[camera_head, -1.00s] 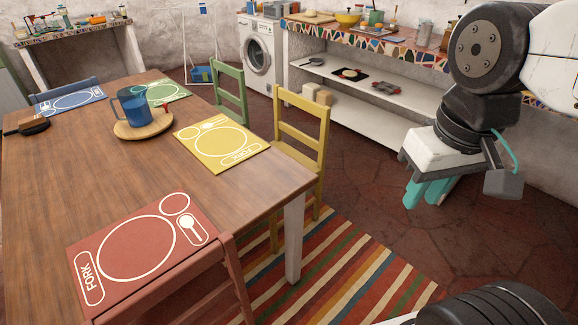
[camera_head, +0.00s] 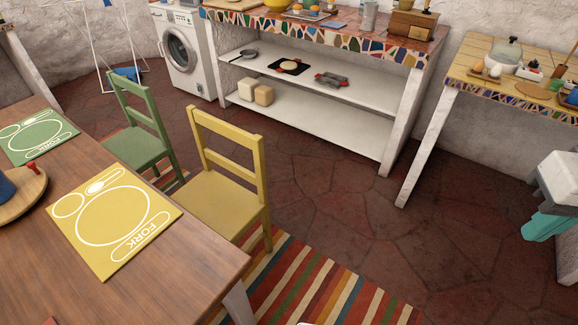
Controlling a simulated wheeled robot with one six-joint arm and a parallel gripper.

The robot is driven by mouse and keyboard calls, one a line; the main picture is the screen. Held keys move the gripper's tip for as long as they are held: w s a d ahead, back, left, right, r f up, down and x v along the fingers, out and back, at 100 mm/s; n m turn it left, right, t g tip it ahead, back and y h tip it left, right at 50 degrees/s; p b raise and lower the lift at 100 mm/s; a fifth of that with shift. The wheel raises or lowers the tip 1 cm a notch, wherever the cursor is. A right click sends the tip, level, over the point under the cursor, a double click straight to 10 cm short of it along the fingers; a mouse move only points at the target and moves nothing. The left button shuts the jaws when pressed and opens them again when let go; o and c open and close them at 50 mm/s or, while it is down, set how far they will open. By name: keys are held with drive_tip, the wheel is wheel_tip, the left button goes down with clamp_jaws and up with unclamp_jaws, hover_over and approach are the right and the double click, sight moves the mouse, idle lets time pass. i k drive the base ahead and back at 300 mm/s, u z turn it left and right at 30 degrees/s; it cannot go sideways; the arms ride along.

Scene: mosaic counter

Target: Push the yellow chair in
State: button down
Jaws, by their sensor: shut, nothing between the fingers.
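The yellow chair (camera_head: 216,202) stands upright at the right side of the wooden table (camera_head: 175,292). Its backrest faces away from the table, and much of its seat shows beyond the table edge. The front of the seat is hidden behind the tabletop. A yellow placemat (camera_head: 115,220) lies on the table in front of it. My gripper (camera_head: 543,229), with teal fingers, is at the right edge of the view, well apart from the chair. It is shut and empty, and partly cut off by the frame.
A green chair (camera_head: 137,146) stands beside the yellow one, farther back. A striped rug (camera_head: 300,285) lies by the near table corner. Open stone floor (camera_head: 335,205) spreads between the yellow chair and my gripper. A shelved mosaic counter (camera_head: 320,110) and a second counter (camera_head: 500,85) line the back.

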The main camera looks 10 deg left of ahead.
sight(230, 208)
drive_tip(key=z, duration=0.3)
drive_tip(key=i, duration=2)
drive_tip(key=u, duration=1.25)
drive_tip(key=i, duration=0.75)
drive_tip(key=u, duration=0.7)
